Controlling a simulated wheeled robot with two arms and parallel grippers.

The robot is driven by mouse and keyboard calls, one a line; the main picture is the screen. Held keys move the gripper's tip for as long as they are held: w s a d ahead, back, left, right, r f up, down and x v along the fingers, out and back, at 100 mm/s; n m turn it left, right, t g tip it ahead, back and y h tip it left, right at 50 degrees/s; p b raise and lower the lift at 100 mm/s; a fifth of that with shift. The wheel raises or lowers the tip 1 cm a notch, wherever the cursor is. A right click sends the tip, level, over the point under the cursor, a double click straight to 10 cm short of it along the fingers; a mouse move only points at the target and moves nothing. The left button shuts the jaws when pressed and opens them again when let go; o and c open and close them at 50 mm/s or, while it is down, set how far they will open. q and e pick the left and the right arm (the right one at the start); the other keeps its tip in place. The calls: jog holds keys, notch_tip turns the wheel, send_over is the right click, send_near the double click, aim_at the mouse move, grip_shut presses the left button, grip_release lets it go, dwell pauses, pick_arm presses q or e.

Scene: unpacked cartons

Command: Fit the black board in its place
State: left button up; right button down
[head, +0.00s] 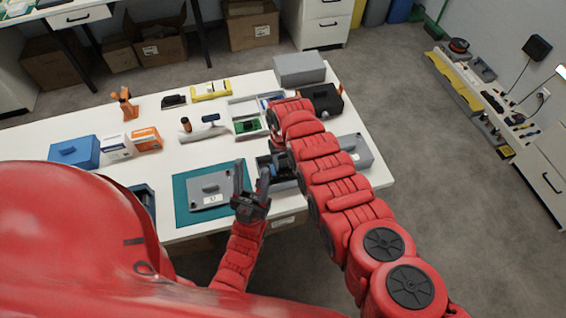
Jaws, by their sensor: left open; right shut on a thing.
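I cannot clearly make out the black board in the head view. My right arm reaches across the right half of the table and bends down at its far end. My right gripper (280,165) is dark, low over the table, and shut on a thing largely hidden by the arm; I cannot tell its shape. My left gripper (251,178) is open and empty, fingers pointing away, at the right edge of a teal mat (181,196). A grey plate-like part (211,189) with a white label lies on the mat. A divided light tray (236,108) holds a green board (247,126).
A blue box (75,151), white and orange cartons (146,138) and an orange stand (125,104) are at the left. A grey box (299,68) and black case (320,98) stand at the back right. A grey case (355,150) lies right of my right arm.

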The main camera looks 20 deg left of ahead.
jog(key=shift+f+b, duration=1)
jog(key=shift+f, duration=0.05)
jog(key=shift+c, duration=1.9)
grip_release()
jog(key=shift+r, duration=0.2)
notch_tip(320, 180, up, 2)
jog(key=shift+w+r+p, duration=0.1)
jog(key=shift+r+p, duration=0.1)
jog(key=shift+p, duration=0.5)
notch_tip(320, 180, up, 15)
jog(key=shift+f, duration=0.15)
